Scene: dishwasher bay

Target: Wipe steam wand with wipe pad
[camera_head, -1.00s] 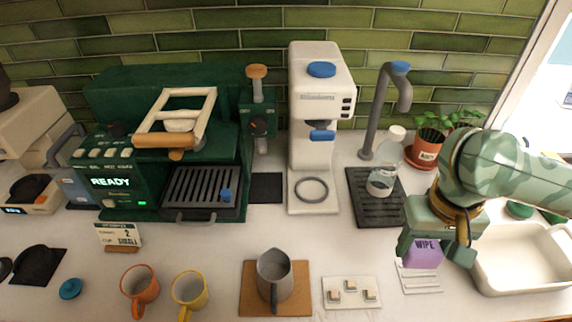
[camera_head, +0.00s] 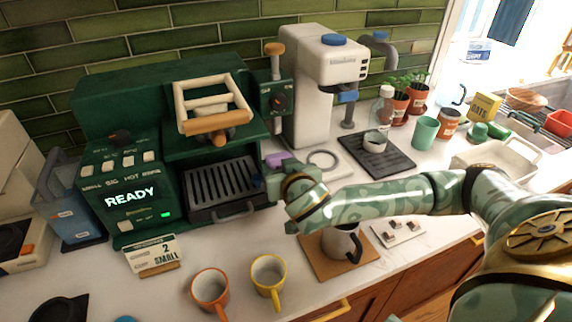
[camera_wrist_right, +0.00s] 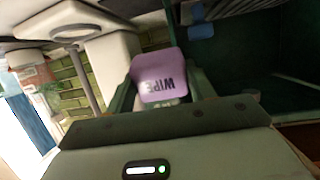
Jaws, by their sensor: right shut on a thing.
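My right gripper (camera_head: 274,172) is shut on the purple wipe pad (camera_head: 285,161), beside the right edge of the green espresso machine (camera_head: 160,95). In the right wrist view the wipe pad (camera_wrist_right: 160,78), lettered WIPE, sits between the fingers of the gripper (camera_wrist_right: 165,100). The machine's side unit (camera_head: 277,98), with a black dial and a wooden-topped lever, stands just above the pad. I cannot make out the steam wand clearly; the pad and gripper cover the area below this unit. Whether the pad touches the wand cannot be told. My left gripper is not in view.
A white grinder (camera_head: 312,95) stands close to the right of the pad. The drip tray (camera_head: 222,188) is to the left. A grey pitcher (camera_head: 341,243) stands under my right forearm. Orange (camera_head: 210,289) and yellow (camera_head: 268,278) mugs stand in front.

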